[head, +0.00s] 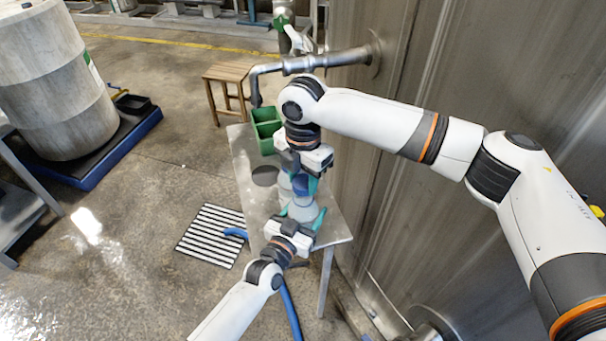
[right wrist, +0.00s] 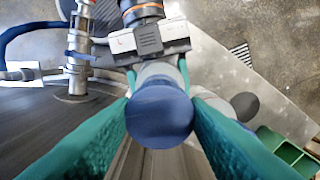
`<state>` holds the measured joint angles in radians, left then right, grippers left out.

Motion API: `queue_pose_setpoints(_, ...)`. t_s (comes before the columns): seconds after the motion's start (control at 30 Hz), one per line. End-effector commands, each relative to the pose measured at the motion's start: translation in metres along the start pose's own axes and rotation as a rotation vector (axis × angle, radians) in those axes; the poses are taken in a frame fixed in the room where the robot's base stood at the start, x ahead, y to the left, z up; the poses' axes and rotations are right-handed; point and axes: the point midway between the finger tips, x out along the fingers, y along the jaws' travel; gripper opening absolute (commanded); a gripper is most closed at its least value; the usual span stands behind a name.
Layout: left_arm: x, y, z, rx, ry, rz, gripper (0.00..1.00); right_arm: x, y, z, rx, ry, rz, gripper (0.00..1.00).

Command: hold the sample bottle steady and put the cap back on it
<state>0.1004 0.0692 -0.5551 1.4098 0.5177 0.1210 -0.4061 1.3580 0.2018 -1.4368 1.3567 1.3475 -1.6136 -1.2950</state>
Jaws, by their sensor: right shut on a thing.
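The sample bottle (head: 303,212) is pale and stands near the right side of the metal table. My left gripper (head: 302,216) reaches in from the near side, with its teal fingers closed around the bottle's sides. The blue cap (head: 300,185) is right above the bottle. My right gripper (head: 302,177) comes down from above, shut on the cap. In the right wrist view the cap (right wrist: 160,115) sits between the green fingers and hides the bottle's neck, with part of the bottle (right wrist: 160,71) showing behind it. I cannot tell whether cap and neck touch.
The metal table (head: 246,150) carries a green bin (head: 265,130) at its far end and a dark disc (head: 265,176). A pale object (right wrist: 207,98) stands close beside the bottle. A large metal wall (head: 365,190) rises along the table's right side. A pipe (head: 325,61) juts from it.

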Motion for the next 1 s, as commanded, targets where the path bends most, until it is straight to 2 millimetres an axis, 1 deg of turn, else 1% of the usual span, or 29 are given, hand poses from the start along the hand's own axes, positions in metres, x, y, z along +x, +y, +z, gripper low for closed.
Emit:
queue_pose_setpoints(0.33,0.0,0.0,-0.001,0.0,0.001,0.0,0.22,0.001,0.0,0.0,0.0,-0.001,0.0,0.21)
queue_pose_setpoints(0.7,0.0,0.0,0.0,0.001,0.001,0.0,0.22,0.018,0.0,0.001,-0.001,-0.001,-0.001,0.21)
queue_pose_setpoints(1.0,0.0,0.0,-0.001,0.001,0.001,0.0,0.22,0.018,0.0,0.001,-0.001,-0.001,0.0,0.21)
